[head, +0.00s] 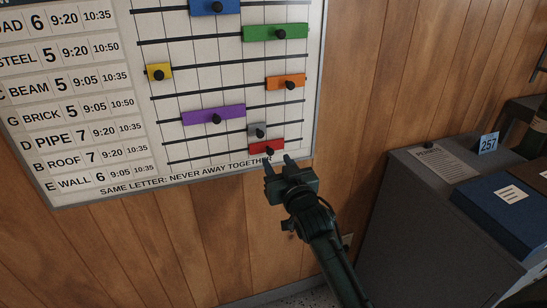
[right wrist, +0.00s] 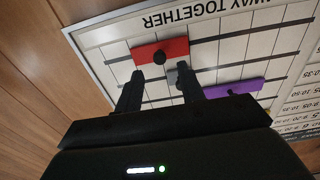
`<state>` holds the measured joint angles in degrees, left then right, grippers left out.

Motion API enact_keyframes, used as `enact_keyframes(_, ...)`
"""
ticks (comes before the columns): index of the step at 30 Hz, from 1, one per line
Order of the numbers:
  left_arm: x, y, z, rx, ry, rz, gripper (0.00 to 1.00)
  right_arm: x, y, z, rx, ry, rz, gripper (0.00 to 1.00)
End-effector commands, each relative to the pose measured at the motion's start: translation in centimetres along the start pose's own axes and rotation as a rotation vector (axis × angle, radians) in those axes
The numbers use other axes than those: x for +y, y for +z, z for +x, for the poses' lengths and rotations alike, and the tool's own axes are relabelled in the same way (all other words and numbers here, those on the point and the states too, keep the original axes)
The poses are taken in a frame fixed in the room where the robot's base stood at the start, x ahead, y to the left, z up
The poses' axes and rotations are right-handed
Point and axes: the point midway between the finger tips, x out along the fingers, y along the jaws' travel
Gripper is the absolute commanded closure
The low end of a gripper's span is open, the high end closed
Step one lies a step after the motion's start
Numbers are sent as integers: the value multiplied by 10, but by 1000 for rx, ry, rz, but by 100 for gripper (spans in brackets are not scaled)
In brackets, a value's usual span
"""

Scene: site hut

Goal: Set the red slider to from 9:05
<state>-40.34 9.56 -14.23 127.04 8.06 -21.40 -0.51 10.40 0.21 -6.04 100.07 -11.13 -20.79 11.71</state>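My left gripper is not in view.
Orange, green, yellow and blue sliders are higher up.

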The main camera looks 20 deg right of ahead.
Motion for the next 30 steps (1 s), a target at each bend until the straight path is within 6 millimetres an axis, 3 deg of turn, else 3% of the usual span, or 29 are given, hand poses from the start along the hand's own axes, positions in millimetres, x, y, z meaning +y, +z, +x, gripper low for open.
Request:
enact_keyframes(7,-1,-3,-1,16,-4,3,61,0,0,33,0,0,1,61)
enact_keyframes(19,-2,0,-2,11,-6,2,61,0,0,39,-1,0,1,62)
enact_keyframes(30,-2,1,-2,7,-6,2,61,0,0,39,-1,0,0,92)
